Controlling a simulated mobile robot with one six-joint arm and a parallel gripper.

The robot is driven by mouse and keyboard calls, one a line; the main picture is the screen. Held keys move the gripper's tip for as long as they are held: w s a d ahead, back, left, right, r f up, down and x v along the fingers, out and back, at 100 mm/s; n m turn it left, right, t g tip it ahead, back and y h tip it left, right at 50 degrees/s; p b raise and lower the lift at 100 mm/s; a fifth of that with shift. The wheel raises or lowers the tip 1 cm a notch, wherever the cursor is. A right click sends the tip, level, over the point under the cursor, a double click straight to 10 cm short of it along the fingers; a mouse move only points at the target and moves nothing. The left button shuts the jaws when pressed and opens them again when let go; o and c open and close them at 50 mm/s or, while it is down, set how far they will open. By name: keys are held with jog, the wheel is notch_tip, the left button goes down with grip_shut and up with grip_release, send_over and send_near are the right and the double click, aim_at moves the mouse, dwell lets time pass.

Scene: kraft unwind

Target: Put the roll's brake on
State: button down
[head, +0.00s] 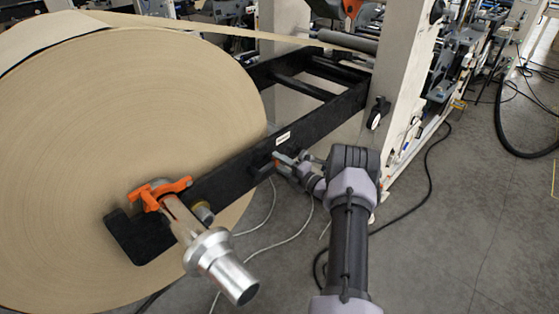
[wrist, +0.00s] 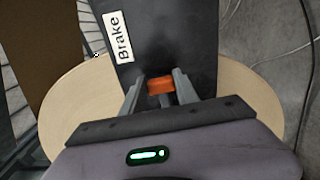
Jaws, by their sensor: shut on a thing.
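The large kraft paper roll (head: 120,130) fills the left of the head view, hung on a black support arm (head: 325,120). In the wrist view the arm's dark face carries a white label reading "Brake" (wrist: 119,38). Below the label is the brake's orange knob (wrist: 160,86) on a grey stem. My gripper (wrist: 158,82) has one finger on each side of the knob and is shut on it. In the head view my gripper (head: 287,162) is at the arm's side, just under the small label; the knob is mostly hidden there.
An orange clamp (head: 158,192) and a silver shaft end (head: 222,266) stick out from the roll's core, left of my gripper. A pale machine upright (head: 398,80) stands to the right. Cables lie on the grey floor (head: 450,230), which is otherwise open at the right.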

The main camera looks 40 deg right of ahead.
jog(key=shift+f+m, duration=0.35)
jog(key=shift+m, duration=0.05)
jog(key=shift+a, duration=0.1)
jog(key=c, duration=0.9)
grip_release()
jog(key=shift+s, duration=0.1)
jog(key=s+p, duration=0.1)
jog(key=s, duration=0.4)
jog(key=s+d+p, duration=0.1)
jog(key=s, duration=1.1)
jog(key=shift+s+d+p, duration=0.15)
jog(key=shift+d+p, duration=0.05)
jog(key=shift+p, duration=0.2)
